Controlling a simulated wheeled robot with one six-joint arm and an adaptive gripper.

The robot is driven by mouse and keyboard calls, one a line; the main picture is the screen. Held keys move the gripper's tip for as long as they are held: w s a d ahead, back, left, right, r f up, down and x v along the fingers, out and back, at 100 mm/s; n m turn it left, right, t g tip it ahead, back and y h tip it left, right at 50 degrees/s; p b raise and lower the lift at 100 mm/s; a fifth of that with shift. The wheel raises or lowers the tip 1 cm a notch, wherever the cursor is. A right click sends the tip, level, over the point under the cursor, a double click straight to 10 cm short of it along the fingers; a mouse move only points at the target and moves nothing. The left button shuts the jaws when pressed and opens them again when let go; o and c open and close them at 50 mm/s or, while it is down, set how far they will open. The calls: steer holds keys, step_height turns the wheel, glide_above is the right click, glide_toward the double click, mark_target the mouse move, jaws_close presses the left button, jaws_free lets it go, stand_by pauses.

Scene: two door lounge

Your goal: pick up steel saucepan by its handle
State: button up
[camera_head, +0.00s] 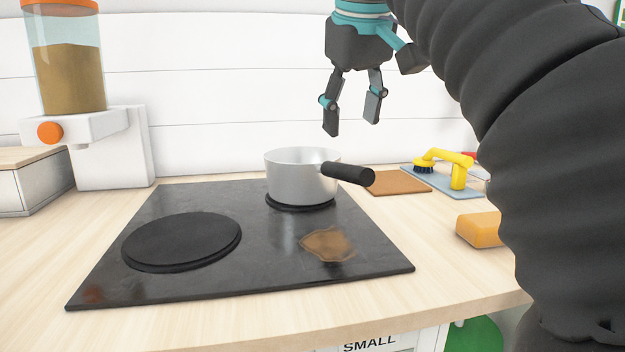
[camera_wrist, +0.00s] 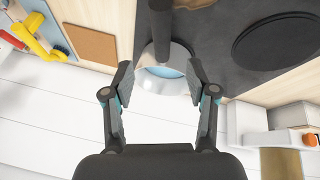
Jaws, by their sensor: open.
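The steel saucepan (camera_head: 295,178) stands upright on the back right burner of the black hob. Its black handle (camera_head: 348,174) points to the right and towards the front. My gripper (camera_head: 351,128) is open and empty, in the air above the saucepan and its handle, with its fingers pointing down. In the wrist view the saucepan (camera_wrist: 150,78) shows partly between and beyond the two fingers of my gripper (camera_wrist: 160,78). The handle (camera_wrist: 160,35) runs to the top edge there, ahead of the fingertips and apart from them.
The hob (camera_head: 200,292) has a bare front left burner (camera_head: 182,240) and a brown stain (camera_head: 328,244). A brown board (camera_head: 398,182), a yellow brush (camera_head: 445,160) and an orange sponge (camera_head: 478,230) lie to the right. A dispenser (camera_head: 66,65) stands at the left.

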mark_target(345, 164)
steer(key=x, duration=0.5)
steer(key=shift+w+f, duration=0.15)
steer(key=shift+f, duration=0.15)
steer(key=shift+b+x, duration=0.45)
steer(key=shift+x, duration=2.25)
steer(key=shift+a+f, duration=0.15)
steer(key=shift+f, duration=0.1)
jaws_close()
